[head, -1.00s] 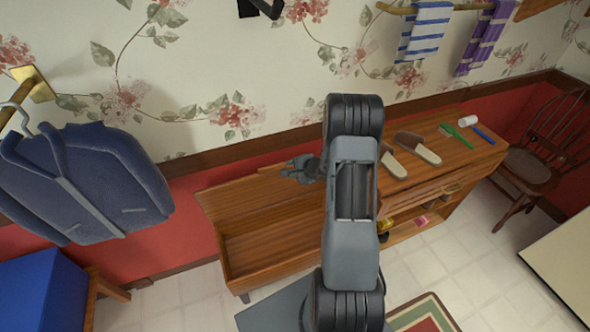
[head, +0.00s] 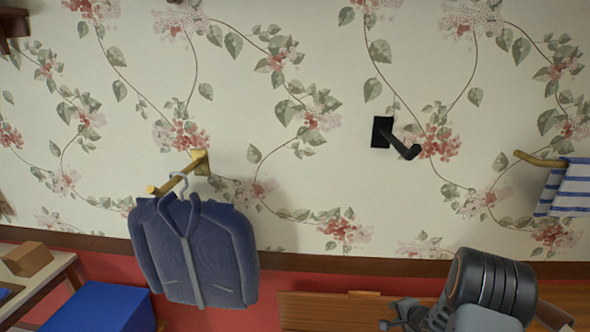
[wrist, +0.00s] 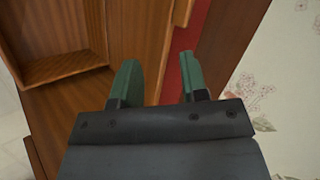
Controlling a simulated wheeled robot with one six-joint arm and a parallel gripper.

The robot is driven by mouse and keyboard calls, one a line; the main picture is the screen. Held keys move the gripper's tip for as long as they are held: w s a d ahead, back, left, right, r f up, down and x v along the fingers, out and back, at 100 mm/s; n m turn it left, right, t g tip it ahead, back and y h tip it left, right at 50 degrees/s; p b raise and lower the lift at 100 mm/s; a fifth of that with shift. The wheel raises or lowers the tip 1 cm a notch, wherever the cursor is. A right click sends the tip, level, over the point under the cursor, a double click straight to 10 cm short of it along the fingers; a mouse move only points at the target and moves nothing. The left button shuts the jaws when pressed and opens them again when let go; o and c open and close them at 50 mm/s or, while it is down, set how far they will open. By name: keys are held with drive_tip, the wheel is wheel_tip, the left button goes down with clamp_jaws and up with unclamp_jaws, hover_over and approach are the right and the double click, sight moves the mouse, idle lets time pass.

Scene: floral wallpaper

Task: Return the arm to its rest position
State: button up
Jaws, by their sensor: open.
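My gripper (wrist: 157,80) shows in the wrist view with its two green-padded fingers apart and nothing between them. Behind the fingers are the wooden bench (wrist: 130,50), the red lower wall and the dark wall trim. In the head view my gripper (head: 392,325) is a small dark shape low in the picture, partly cut off by the bottom edge. My folded arm stands at the lower right, in front of the wooden bench (head: 320,312).
A blue jacket (head: 205,250) hangs from a brass wall peg (head: 185,172). A black wall hook (head: 395,138) is empty. A striped towel (head: 570,190) hangs at the right. A blue box (head: 100,308) and a table with a brown block (head: 27,259) stand at lower left.

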drive_tip(key=s+d+f+n+g+h, duration=0.1)
drive_tip(key=s+d+n+g+h, duration=0.2)
drive_tip(key=s+d, duration=0.1)
drive_tip(key=s+a+r+n+g+h, duration=0.2)
drive_tip(key=s+a+r+n+g, duration=0.15)
drive_tip(key=s+r, duration=0.35)
drive_tip(key=s+a+r+n+t+y, duration=0.1)
drive_tip(key=s+a+r+n, duration=0.3)
drive_tip(key=a+r, duration=0.5)
drive_tip(key=s+a+r+n+t+y, duration=0.1)
drive_tip(key=s+a+r+n, duration=0.2)
drive_tip(key=s+a+r, duration=0.3)
drive_tip(key=a+r, duration=0.3)
drive_tip(key=r, duration=0.2)
drive_tip(key=shift+s+a+n+y, duration=0.15)
drive_tip(key=shift+a+n+y, duration=0.2)
drive_tip(key=shift+a+y, duration=0.05)
